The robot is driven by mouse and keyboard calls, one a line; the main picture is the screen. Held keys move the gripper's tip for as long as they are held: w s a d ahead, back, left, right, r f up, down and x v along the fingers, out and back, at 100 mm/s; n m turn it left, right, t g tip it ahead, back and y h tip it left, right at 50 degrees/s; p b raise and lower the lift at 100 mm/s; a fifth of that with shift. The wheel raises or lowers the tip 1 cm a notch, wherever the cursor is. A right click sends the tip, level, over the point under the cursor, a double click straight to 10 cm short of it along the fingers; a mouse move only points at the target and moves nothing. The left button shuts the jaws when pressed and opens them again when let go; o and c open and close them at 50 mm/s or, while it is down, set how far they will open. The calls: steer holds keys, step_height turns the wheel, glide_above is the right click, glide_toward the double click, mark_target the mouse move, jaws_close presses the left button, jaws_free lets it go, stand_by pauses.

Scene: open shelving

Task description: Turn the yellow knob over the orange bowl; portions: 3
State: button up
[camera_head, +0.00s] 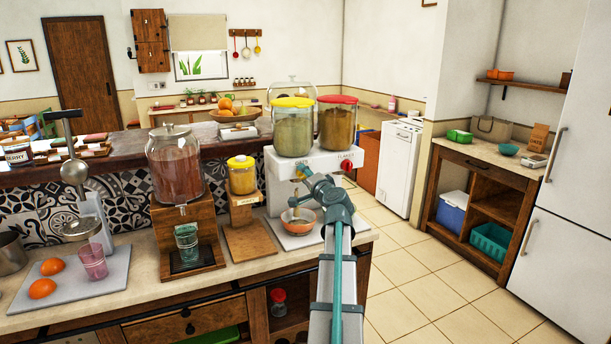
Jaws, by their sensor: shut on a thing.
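A white dispenser (369,155) holds two clear canisters, one with a yellow lid (292,102) and one with a red lid (338,99). My gripper (301,175) is at the dispenser's front, below the yellow-lidded canister, and is shut on the yellow knob. The gripper hides nearly all of the knob, so its turn angle cannot be told. The orange bowl (298,228) stands on the dispenser's base under the gripper; its contents are too small to tell. A red knob (347,166) is to the right, apart from the gripper.
Left of the dispenser stand a yellow-lidded jar (242,178) on a wooden stand and a large drink jar (176,170) with a glass (187,240) below. A citrus press (76,175), oranges and a pink glass (92,261) are farther left. Floor is clear at right.

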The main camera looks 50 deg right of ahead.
steer(key=m+p, duration=0.1)
steer(key=m, duration=0.2)
steer(key=shift+m, duration=0.5)
steer(key=o, duration=1.2)
steer(key=shift+c, duration=0.2)
steer(key=v, duration=1.2)
steer(key=shift+a, duration=0.1)
